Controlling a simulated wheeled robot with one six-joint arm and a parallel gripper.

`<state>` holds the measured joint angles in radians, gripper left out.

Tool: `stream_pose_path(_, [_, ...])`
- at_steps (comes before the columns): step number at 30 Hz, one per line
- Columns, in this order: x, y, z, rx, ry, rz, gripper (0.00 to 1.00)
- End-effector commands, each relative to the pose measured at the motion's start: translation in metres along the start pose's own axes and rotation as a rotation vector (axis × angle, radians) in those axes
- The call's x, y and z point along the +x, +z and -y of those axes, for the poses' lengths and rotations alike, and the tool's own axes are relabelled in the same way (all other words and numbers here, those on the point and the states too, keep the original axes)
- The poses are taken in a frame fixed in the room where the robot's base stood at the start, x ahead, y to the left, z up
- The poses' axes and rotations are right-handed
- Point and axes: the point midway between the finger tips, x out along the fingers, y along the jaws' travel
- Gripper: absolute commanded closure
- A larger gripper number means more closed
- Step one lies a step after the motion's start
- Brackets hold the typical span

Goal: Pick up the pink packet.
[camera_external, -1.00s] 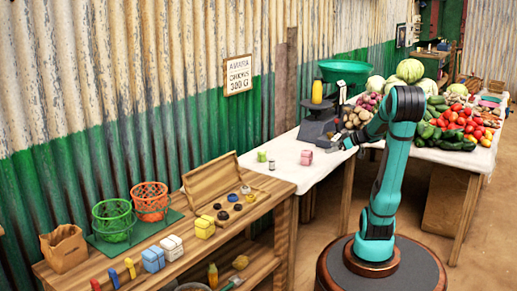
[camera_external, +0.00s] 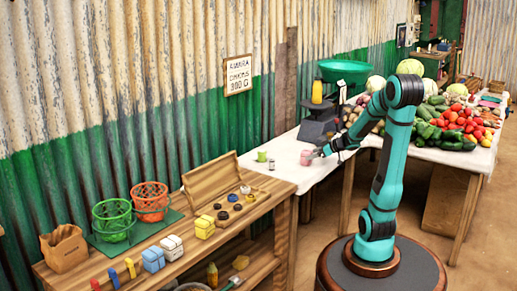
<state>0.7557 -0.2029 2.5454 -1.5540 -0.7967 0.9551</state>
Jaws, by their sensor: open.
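The small pink packet (camera_external: 305,157) stands on the white-covered table, in front of the scale. My gripper (camera_external: 314,154) is open and right beside the packet, on its right side in the picture. The gripper covers part of the packet. At this size I cannot tell whether the fingers are around it or touching it.
A green packet (camera_external: 262,156) and a small metal weight (camera_external: 271,166) stand left of the pink packet. Vegetables (camera_external: 455,125) fill the table's right part.

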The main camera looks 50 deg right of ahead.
Motion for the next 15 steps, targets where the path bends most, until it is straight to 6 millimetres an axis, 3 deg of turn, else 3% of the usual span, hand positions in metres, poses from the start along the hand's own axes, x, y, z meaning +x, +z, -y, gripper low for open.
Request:
stream_pose_path(8, [0.013, -0.001, 0.0, 0.0, -0.001, 0.001, 0.2])
stream_pose_path(15, [0.043, -0.008, -0.002, 0.0, -0.003, 0.002, 0.2])
